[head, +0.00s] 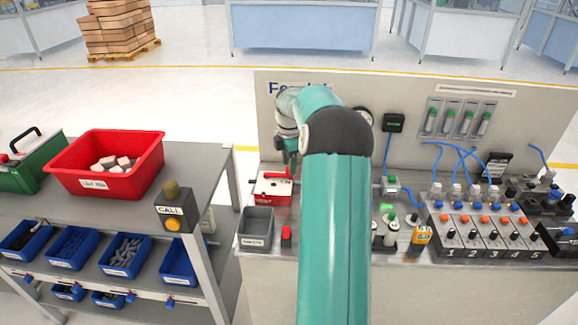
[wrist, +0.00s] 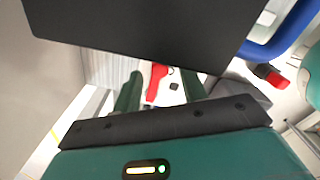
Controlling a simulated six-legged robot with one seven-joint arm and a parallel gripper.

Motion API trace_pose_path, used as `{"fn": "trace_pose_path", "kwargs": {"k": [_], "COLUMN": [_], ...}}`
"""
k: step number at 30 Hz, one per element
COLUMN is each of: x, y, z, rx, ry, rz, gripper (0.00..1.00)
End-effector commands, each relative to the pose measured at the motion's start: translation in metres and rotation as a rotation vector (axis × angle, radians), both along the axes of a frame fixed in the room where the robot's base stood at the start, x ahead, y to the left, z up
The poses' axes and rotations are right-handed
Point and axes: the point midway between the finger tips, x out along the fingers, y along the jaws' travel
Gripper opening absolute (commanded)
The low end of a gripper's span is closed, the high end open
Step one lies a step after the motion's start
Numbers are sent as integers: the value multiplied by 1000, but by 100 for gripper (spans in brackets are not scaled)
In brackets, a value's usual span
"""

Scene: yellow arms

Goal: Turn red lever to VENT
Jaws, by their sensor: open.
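The red lever (head: 274,175) sits on a small white and red box (head: 270,190) at the left end of the bench. In the wrist view the red lever (wrist: 156,82) shows between my two dark green fingers. My gripper (head: 291,163) is above the right end of the box in the head view, and it also shows in the wrist view (wrist: 161,88). The fingers are apart. I cannot tell whether either touches the lever. The VENT marking cannot be made out. A dark panel covers the upper part of the wrist view.
A CALL post (head: 174,207) and red crate (head: 107,183) are left. A back panel (head: 410,100) rises behind the bench. My teal arm hides the bench middle.

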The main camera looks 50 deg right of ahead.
Motion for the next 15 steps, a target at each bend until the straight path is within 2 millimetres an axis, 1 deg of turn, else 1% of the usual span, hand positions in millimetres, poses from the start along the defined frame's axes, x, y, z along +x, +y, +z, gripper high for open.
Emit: {"fn": "trace_pose_path", "kwargs": {"k": [1,4,13,14,15], "x": [0,0,0,0,0], "y": [0,0,0,0,0], "z": [-6,-13,-16,-16,-16], "rx": [1,0,0,0,0], "ry": [0,0,-1,-1,-1], "rz": [0,0,0,0,0], "gripper": [42,42,42,38,31]}}
